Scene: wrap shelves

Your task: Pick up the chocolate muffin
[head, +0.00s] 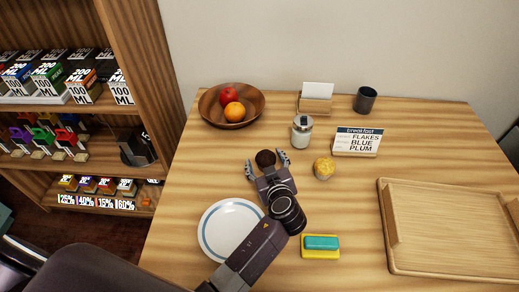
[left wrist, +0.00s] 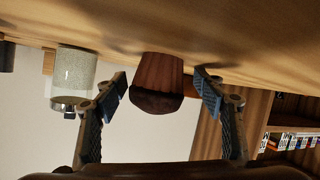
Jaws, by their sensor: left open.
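The chocolate muffin (head: 265,158) is dark brown and stands on the wooden table, seen from above in the head view. In the left wrist view, which is upside down, the muffin (left wrist: 156,84) shows its brown ribbed cup and dark top. My left gripper (head: 267,161) is open, with one finger on each side of the muffin. In the left wrist view its fingertips (left wrist: 165,84) stand apart, with a visible gap to the muffin on both sides. My right gripper is not in view.
A yellow muffin (head: 323,168) and a glass jar (head: 302,131) stand nearby. A plate (head: 207,235), a sponge (head: 321,253), a fruit bowl (head: 207,110), a breakfast sign (head: 357,148), a dark cup (head: 365,99) and a wooden tray (head: 384,255) are around. Shelves (head: 150,70) stand left.

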